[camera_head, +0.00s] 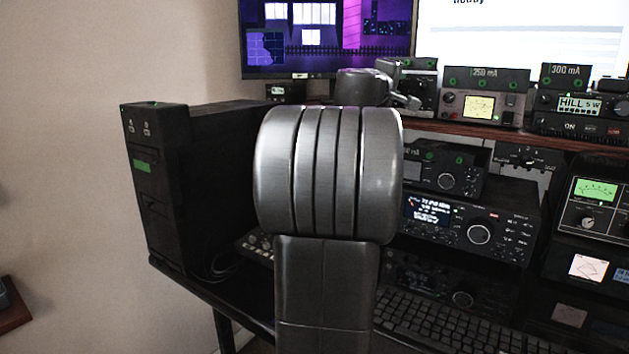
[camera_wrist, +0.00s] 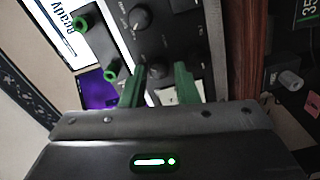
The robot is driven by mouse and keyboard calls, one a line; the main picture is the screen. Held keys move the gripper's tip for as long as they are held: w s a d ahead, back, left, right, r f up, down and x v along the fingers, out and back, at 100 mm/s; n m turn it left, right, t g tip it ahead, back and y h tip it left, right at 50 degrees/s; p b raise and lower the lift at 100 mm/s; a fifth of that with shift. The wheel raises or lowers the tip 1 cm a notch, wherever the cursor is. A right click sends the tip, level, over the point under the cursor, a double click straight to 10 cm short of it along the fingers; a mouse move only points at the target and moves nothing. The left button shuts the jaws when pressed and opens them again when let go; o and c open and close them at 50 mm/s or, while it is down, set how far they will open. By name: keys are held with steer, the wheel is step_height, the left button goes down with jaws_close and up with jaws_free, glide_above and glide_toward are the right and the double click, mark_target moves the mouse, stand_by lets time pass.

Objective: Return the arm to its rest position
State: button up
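My arm stands raised in the middle of the head view, in front of the desk. Its far end (camera_head: 405,100) is near a small dark tuner box (camera_head: 418,84) on the shelf; the fingers cannot be made out there. In the wrist view my gripper (camera_wrist: 160,78) has two green fingers with a gap between them. A dark panel with a larger round knob (camera_wrist: 138,18) lies beyond. A smaller knob (camera_wrist: 157,70) shows between the fingertips, with no clear contact; how far off it is I cannot tell.
The wooden shelf (camera_head: 480,131) carries more boxes, including a 250 mA meter (camera_head: 485,97). Monitors stand behind. A black computer tower (camera_head: 150,190) is left of my arm. Radios (camera_head: 470,232) and a keyboard (camera_head: 450,325) are at right. Open room lies by the left wall.

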steer(key=s+a+n+p, duration=0.1)
steer(key=s+a+n, duration=0.1)
steer(key=s+a, duration=0.5)
steer(key=s, duration=0.3)
steer(key=shift+s+n+p, duration=0.25)
steer(key=shift+n+p, duration=0.05)
